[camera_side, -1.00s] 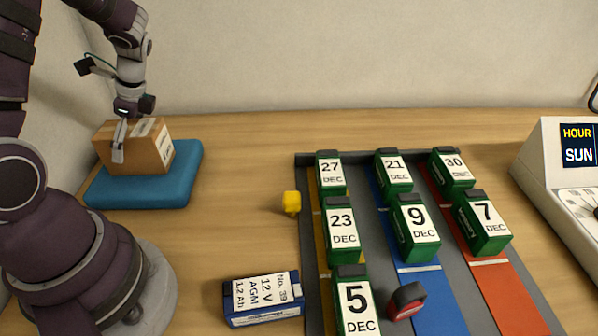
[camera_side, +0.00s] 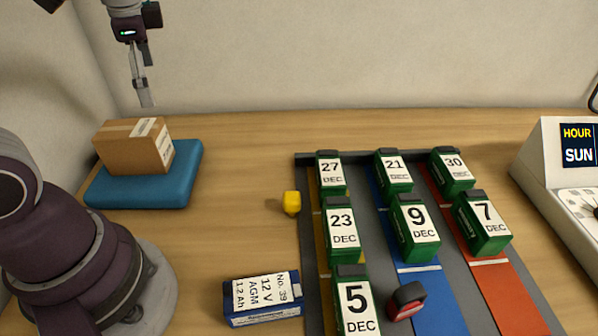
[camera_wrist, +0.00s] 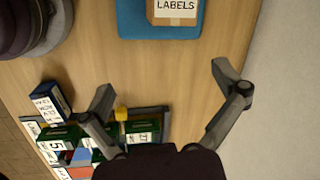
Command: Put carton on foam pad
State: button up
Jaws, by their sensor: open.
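A brown cardboard carton (camera_side: 137,149) with a white label rests on the blue foam pad (camera_side: 188,174) at the left of the table. In the wrist view the carton (camera_wrist: 172,16) shows a label reading "LABELS" and sits on the pad (camera_wrist: 130,22) at the top edge, partly cut off. My gripper (camera_side: 146,97) is above and behind the carton, clear of it. In the wrist view my gripper (camera_wrist: 163,92) has its fingers wide apart with nothing between them.
A grey tray (camera_side: 398,160) with yellow, blue and red lanes holds several green date-marked batteries. A blue-and-white battery (camera_side: 263,298), a yellow piece (camera_side: 291,203) and a red-and-black piece (camera_side: 406,300) are nearby. A white clock-like device (camera_side: 560,170) stands at right.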

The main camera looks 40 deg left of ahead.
jog(key=s+d+n+t+h, duration=0.2)
jog(key=d+n+t, duration=0.3)
jog(key=d, duration=0.6)
jog(key=shift+s+d+r+n, duration=0.25)
jog(key=shift+s+r+n, duration=0.05)
jog(key=shift+r, duration=0.05)
